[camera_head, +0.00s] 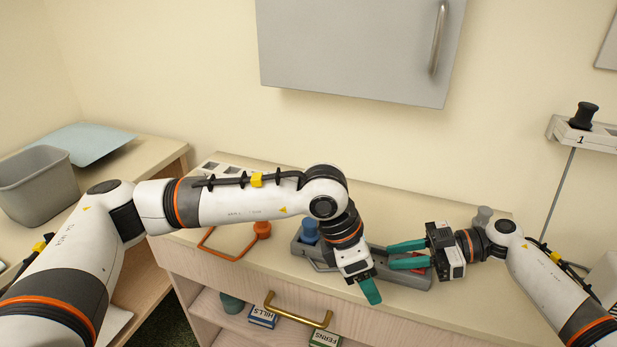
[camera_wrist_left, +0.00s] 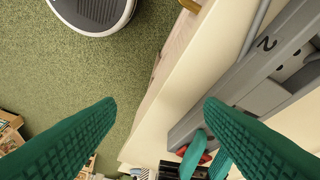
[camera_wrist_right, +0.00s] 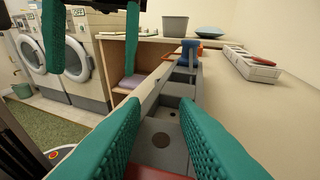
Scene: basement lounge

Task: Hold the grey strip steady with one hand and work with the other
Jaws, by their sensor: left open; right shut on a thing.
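The grey strip (camera_head: 303,249) is a long tray with compartments, lying on the counter. A blue peg (camera_head: 309,231) stands at its left end. A red piece (camera_wrist_right: 150,173) shows near its right end. My right gripper (camera_head: 398,255) is at the strip's right part, shut on it, one finger along each side in the right wrist view. My left gripper (camera_wrist_left: 160,105) is open and empty, pointing down at the strip's front side; in the head view one fingertip (camera_head: 370,291) shows past the counter's front.
An orange piece with a wire frame (camera_head: 262,230) lies left of the strip. A white slotted holder (camera_head: 222,166) is behind. A brass handle (camera_head: 298,311) juts below the counter front. A grey bin (camera_head: 38,182) sits far left.

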